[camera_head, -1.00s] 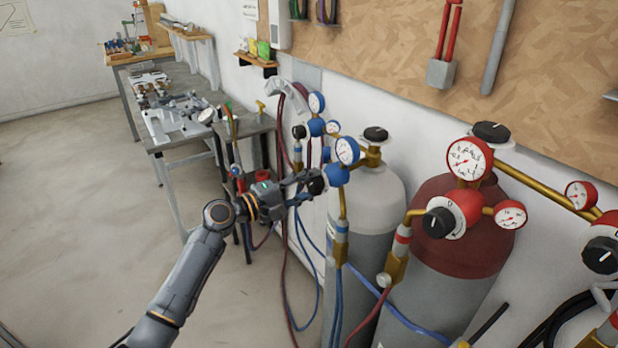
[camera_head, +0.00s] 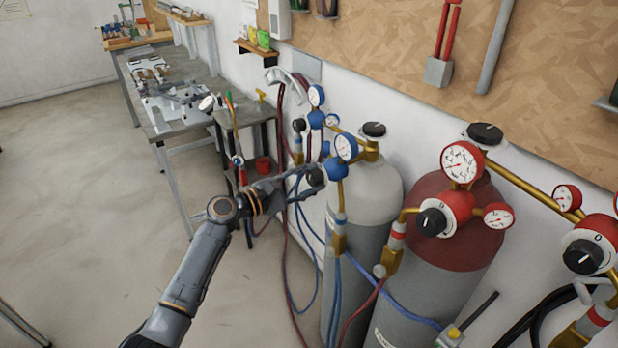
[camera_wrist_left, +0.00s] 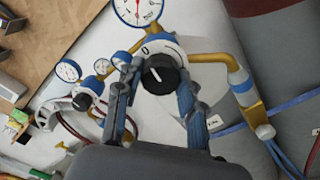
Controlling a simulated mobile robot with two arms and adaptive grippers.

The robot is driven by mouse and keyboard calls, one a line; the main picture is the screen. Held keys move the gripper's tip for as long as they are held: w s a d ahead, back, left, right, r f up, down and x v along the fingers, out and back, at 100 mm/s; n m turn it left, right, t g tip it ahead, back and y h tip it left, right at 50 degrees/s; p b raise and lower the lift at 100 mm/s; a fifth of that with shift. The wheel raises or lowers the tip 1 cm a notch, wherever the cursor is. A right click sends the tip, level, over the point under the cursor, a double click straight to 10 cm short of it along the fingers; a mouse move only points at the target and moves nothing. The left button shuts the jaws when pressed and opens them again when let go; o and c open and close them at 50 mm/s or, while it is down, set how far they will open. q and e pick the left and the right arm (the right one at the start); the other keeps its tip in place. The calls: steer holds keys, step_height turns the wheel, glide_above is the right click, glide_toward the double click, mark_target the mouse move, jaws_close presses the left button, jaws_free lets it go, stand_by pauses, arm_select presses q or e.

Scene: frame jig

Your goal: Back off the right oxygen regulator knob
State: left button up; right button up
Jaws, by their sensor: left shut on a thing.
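The right oxygen regulator is blue, with white-faced gauges (camera_head: 346,148), on the grey cylinder (camera_head: 365,195). Its black knob (camera_head: 315,177) faces left toward my arm. In the left wrist view the knob (camera_wrist_left: 160,74) shows a white pointer line and a white dial ring behind it. My left gripper (camera_head: 304,181) is at the knob, with its fingers on either side. In the left wrist view the left gripper (camera_wrist_left: 158,80) is shut on the knob. My right gripper is not in view.
A second blue regulator with a black knob (camera_head: 298,125) sits just behind. A dark red cylinder (camera_head: 455,245) with a red regulator stands to the right. Blue and red hoses hang below the left gripper.

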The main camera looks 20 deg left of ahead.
arm_select(q)
steer(key=shift+f, duration=0.1)
steer(key=o, duration=1.2)
steer(key=v, duration=1.2)
steer(key=shift+a, duration=0.1)
